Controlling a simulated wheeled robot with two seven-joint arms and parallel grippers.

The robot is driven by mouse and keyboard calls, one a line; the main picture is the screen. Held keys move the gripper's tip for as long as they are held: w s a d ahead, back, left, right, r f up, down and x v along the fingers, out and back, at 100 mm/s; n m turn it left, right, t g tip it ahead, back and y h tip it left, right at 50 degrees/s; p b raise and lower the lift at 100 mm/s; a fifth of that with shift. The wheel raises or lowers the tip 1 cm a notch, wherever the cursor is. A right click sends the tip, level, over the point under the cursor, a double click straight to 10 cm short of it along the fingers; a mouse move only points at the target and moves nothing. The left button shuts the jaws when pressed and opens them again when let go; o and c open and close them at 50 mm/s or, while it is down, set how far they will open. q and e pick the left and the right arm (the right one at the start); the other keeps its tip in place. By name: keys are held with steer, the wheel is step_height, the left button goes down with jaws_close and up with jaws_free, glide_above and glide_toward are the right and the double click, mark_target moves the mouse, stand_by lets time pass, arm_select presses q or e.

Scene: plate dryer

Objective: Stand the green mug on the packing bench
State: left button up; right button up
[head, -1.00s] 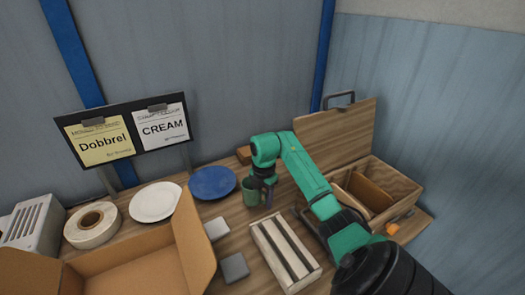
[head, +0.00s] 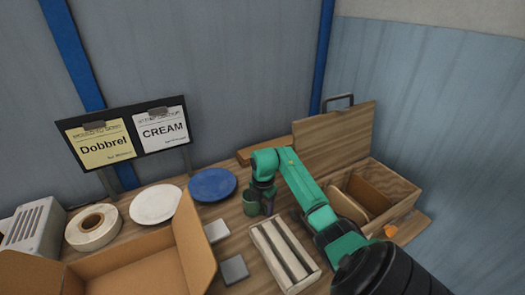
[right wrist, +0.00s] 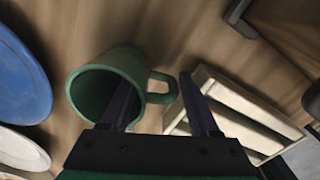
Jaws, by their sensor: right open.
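The green mug (head: 250,208) stands on the wooden packing bench (head: 222,255), partly hidden by my right gripper (head: 264,211) in the head view. My right gripper is open and lowered close beside the mug. In the right wrist view, the mug (right wrist: 108,80) shows its open mouth toward the left and its handle toward the right. My right gripper's two fingers (right wrist: 160,88) reach to either side of the handle, one overlapping the mug's body. I cannot tell whether they touch it. My left gripper is not in view.
A blue plate (head: 212,184) and a white plate (head: 156,203) lie left of the mug. A slatted wooden rack (head: 284,256) is close in front of it. A cardboard box (head: 195,245), a tape roll (head: 93,226) and an open wooden case (head: 395,190) crowd the bench.

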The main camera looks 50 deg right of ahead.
step_height(320, 180, up, 8)
steer(key=shift+f+b, duration=0.1)
steer(key=shift+b, duration=1.15)
step_height(320, 180, up, 3)
steer(key=shift+s+r, duration=0.2)
steer(key=shift+r, duration=0.35)
steer(key=shift+f, duration=0.15)
